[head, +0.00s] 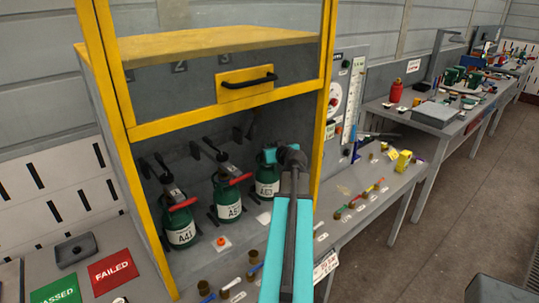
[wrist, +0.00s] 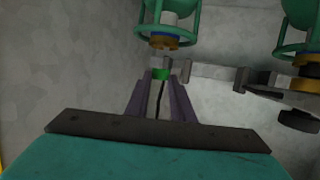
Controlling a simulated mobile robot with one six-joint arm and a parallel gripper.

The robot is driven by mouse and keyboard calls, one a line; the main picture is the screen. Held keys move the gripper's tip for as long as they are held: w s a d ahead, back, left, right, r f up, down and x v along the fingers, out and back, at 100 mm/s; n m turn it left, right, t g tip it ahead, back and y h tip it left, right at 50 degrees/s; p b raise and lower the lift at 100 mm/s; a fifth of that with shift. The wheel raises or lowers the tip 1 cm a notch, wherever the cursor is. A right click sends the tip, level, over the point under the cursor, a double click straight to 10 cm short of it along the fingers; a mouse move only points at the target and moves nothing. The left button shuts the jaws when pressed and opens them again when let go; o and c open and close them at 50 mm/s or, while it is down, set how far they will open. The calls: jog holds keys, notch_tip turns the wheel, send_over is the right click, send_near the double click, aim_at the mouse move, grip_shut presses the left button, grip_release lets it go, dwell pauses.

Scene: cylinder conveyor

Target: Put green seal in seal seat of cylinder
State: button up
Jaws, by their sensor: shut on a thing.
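My gripper (wrist: 160,85) is shut on the green seal (wrist: 161,74), a small green piece between the fingertips in the wrist view. Just above it in that view is a green cylinder part (wrist: 146,12) with a brass-coloured ring (wrist: 163,43). The seal looks close to the ring, but I cannot tell whether they touch. In the head view my arm reaches into a yellow-framed cabinet, in front of the rightmost green cylinder (head: 266,188). The seal and fingertips cannot be made out there, and the seal seat is not clearly visible.
Two more green cylinders, A41 (head: 181,228) and another with a red handle (head: 228,203), stand to the left. A raised yellow-framed glass door (head: 215,95) is above. In the wrist view, a grey clamp-like bracket (wrist: 215,73) and another cylinder (wrist: 296,40) are at right.

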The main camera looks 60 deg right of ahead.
jog(key=shift+w+d+f+p, duration=0.15)
jog(key=shift+f+p, duration=0.3)
jog(key=shift+f, duration=0.45)
jog(key=shift+d+f+p, duration=0.1)
jog(key=shift+f+p, duration=0.3)
jog(key=shift+f, duration=0.45)
jog(key=shift+a+f+b, duration=0.1)
jog(key=shift+f+b, duration=0.45)
jog(key=shift+b, duration=0.3)
jog(key=o, duration=1)
jog(key=shift+f, duration=0.1)
jog(key=shift+r+p, duration=0.35)
jog(key=shift+p, duration=0.4)
